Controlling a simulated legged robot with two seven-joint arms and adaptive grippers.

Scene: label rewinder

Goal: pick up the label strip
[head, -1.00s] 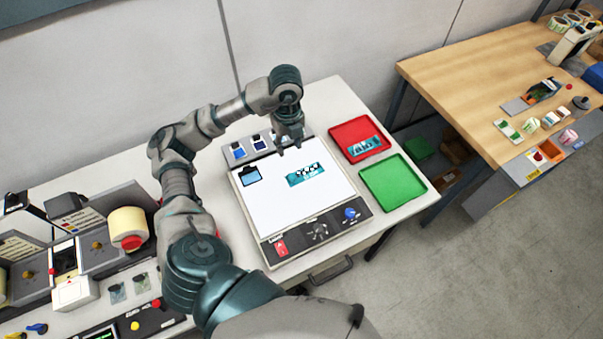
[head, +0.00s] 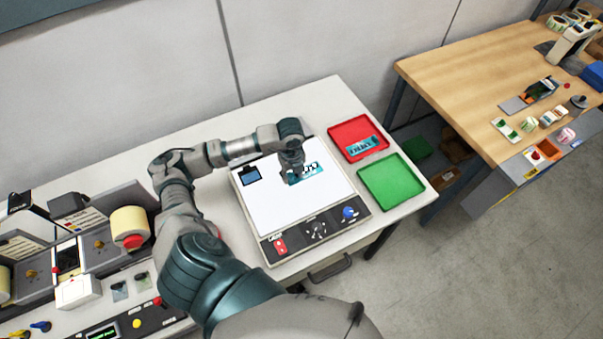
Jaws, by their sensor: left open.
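A teal label strip with white and dark print (head: 312,171) lies on the white lit panel (head: 285,208) in the middle of the table. My left gripper (head: 292,177) is open and points down over the left part of this strip, hiding some of it. I cannot tell whether the fingertips touch it. A second, similar teal strip (head: 362,146) lies in the red tray (head: 345,131). My right gripper is not in the head view.
An empty green tray (head: 392,183) sits beside the red one. A wooden bench (head: 470,85) is at right.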

